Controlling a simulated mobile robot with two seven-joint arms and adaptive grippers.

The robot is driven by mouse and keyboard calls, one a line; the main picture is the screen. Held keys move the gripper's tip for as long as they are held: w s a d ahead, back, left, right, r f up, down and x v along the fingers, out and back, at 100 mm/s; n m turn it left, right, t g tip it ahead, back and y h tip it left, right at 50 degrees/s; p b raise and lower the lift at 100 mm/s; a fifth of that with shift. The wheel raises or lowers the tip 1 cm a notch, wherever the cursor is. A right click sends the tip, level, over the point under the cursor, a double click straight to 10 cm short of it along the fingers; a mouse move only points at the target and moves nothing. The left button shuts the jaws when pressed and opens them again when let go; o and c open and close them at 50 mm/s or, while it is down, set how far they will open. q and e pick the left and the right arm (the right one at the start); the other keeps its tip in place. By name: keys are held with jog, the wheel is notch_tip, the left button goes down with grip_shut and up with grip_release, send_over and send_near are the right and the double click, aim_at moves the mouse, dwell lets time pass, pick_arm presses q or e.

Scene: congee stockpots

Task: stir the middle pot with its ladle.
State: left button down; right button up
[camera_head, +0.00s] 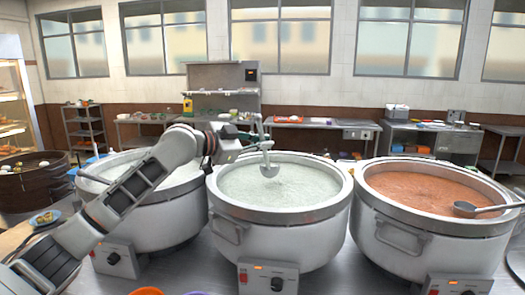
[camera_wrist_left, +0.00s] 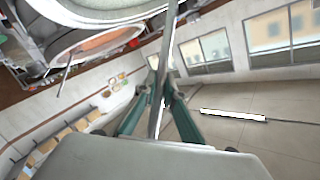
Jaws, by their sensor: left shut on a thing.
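The middle pot (camera_head: 275,232) is a large pale metal stockpot filled with pale greenish-white congee (camera_head: 300,185). My left gripper (camera_head: 243,134) is above its back left rim, shut on the metal ladle (camera_head: 267,146). The ladle hangs roughly upright, with its bowl low over the congee; whether the bowl touches the surface I cannot tell. In the left wrist view the teal fingers of the gripper (camera_wrist_left: 162,88) close around the ladle's handle (camera_wrist_left: 170,45). My right gripper is not in view.
The left pot (camera_head: 150,222) of white congee has a ladle handle (camera_head: 93,178) at its left rim, partly behind my left arm. The right pot (camera_head: 425,250) holds orange-red congee and a ladle (camera_head: 470,208) at its right rim. Counters (camera_head: 315,124) line the back wall.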

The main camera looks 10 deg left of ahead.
pick_arm(q)
jog(key=shift+r, duration=3.05)
jog(key=shift+b, duration=0.45)
jog(key=shift+m+t+h+b, duration=0.5)
jog(key=shift+m+t+b, duration=0.2)
jog(key=shift+b, duration=0.65)
